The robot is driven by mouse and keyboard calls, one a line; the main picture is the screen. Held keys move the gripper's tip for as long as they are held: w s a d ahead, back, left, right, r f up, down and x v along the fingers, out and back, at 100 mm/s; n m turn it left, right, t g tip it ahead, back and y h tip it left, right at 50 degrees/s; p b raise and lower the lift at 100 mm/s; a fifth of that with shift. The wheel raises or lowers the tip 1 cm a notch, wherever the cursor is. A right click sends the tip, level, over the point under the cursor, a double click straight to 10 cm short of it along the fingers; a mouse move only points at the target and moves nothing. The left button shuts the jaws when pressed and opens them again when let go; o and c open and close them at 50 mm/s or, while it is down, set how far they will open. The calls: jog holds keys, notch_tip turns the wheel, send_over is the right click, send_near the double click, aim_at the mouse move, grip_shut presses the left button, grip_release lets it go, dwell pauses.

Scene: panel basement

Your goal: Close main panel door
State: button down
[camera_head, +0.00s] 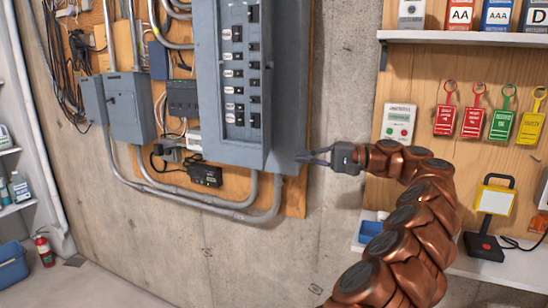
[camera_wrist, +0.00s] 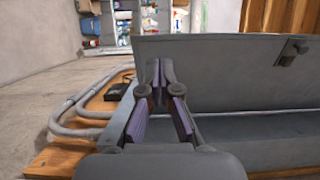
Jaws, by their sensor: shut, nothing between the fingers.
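The main panel (camera_head: 238,75) is a tall grey box in the head view, with its columns of black breakers exposed. A flat grey face along its right side looks like the door (camera_head: 288,80), standing open. In the wrist view a long grey door (camera_wrist: 230,75) with a small dark latch (camera_wrist: 293,50) stands out above a lower grey strip, probably the box side. My gripper (camera_head: 304,157) is shut and empty at the panel's lower right corner. In the wrist view its purple-padded fingers (camera_wrist: 155,75) overlap the door's lower end; I cannot tell whether they touch it.
Grey conduits (camera_head: 225,207) curve below the panel on a wooden backboard (camera_head: 293,196). A smaller grey box (camera_head: 130,105) is at the left. To the right are a shelf (camera_head: 460,38), hanging coloured tags (camera_head: 473,121) and a yellow work lamp (camera_head: 494,201).

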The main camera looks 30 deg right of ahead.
aim_at(263, 156)
jog(key=shift+p+x, duration=0.65)
jog(key=shift+x, duration=2.45)
jog(key=shift+w+a, duration=0.5)
jog(key=shift+a, duration=0.05)
jog(key=shift+a+f, duration=0.1)
jog(key=shift+a, duration=0.1)
